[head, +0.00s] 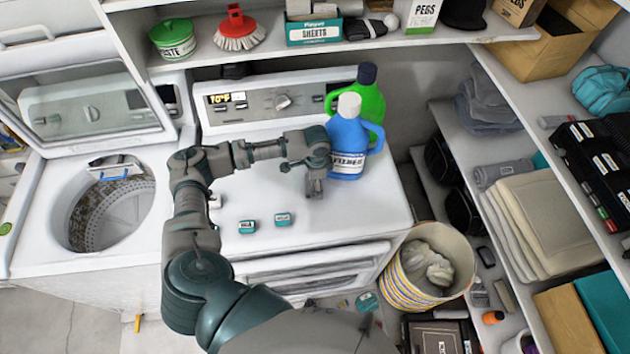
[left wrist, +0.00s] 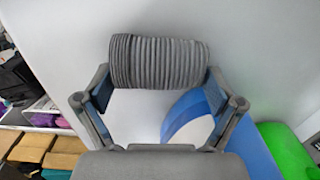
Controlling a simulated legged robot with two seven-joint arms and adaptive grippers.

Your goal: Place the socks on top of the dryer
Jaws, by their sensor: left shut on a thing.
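The socks are a grey, ribbed roll (left wrist: 158,62) between the fingertips of my left gripper in the left wrist view. My left gripper (head: 315,188) is shut on them, over the top of the white dryer (head: 345,215) in the head view. It also shows in the left wrist view (left wrist: 158,88). In the head view I cannot clearly tell the socks from the grey fingers, nor whether they touch the dryer top. My right gripper is not in view.
A blue bottle (head: 349,140) and a green bottle (head: 370,98) stand on the dryer, close right of my gripper. Two small teal-labelled items (head: 283,218) lie near its front. An open washer (head: 50,225) is left; a basket (head: 400,285) is right. A shelf (head: 430,42) overhangs behind.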

